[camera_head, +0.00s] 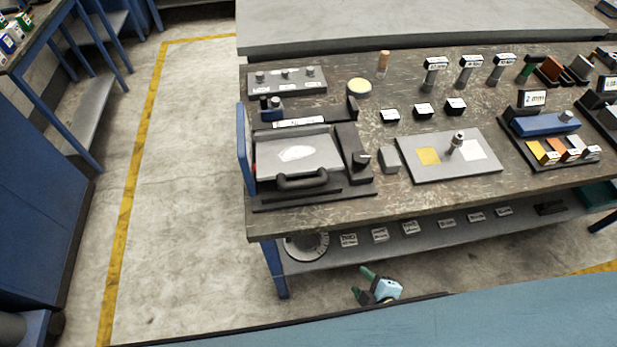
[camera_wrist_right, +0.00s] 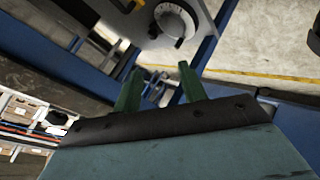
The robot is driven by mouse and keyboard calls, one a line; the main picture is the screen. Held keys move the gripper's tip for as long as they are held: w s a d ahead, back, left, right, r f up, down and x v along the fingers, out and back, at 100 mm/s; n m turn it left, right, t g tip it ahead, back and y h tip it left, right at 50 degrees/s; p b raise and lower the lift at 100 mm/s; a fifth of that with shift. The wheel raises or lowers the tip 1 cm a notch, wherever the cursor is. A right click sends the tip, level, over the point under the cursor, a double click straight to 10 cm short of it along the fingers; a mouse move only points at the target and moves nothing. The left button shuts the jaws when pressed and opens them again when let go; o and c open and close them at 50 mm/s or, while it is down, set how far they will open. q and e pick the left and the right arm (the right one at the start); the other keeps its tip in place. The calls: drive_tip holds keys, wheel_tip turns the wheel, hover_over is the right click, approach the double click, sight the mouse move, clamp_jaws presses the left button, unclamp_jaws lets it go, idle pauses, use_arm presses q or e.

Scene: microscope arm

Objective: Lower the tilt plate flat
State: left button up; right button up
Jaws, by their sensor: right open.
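The tilt plate (camera_head: 312,160) is a light grey plate with a pale patch, on a black base (camera_head: 265,202) at the left end of the workbench. A black bar handle (camera_head: 303,182) runs along its near edge. I cannot tell its exact angle from this view. A black knob (camera_head: 361,160) is at its right side. My right gripper (camera_head: 362,284), with green fingers, is low in front of the bench, well away from the plate. In the right wrist view its fingers (camera_wrist_right: 160,78) are spread with nothing between them. My left gripper is not in view.
The bench's front edge (camera_head: 420,219) and lower shelf (camera_head: 400,246) lie between my right gripper and the plate. A grey board (camera_head: 430,173) with a small post stands right of the plate. A blue upright panel (camera_head: 244,150) borders its left. The floor at left is clear.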

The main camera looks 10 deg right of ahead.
drive_tip(key=w+a+r+n+t+y, duration=0.1)
drive_tip(key=w+a+r+n, duration=0.1)
drive_tip(key=r, duration=0.4)
drive_tip(key=w+a+r+n+t+y, duration=0.1)
drive_tip(key=w+a+r+n+t, duration=0.1)
drive_tip(key=r, duration=0.5)
drive_tip(key=n+t+y+p, duration=0.2)
drive_tip(key=n, duration=0.2)
approach(305, 184)
drive_tip(key=x, duration=0.7)
drive_tip(key=f+p+x, duration=0.1)
drive_tip(key=x, duration=0.2)
drive_tip(key=shift+w, duration=0.3)
clamp_jaws()
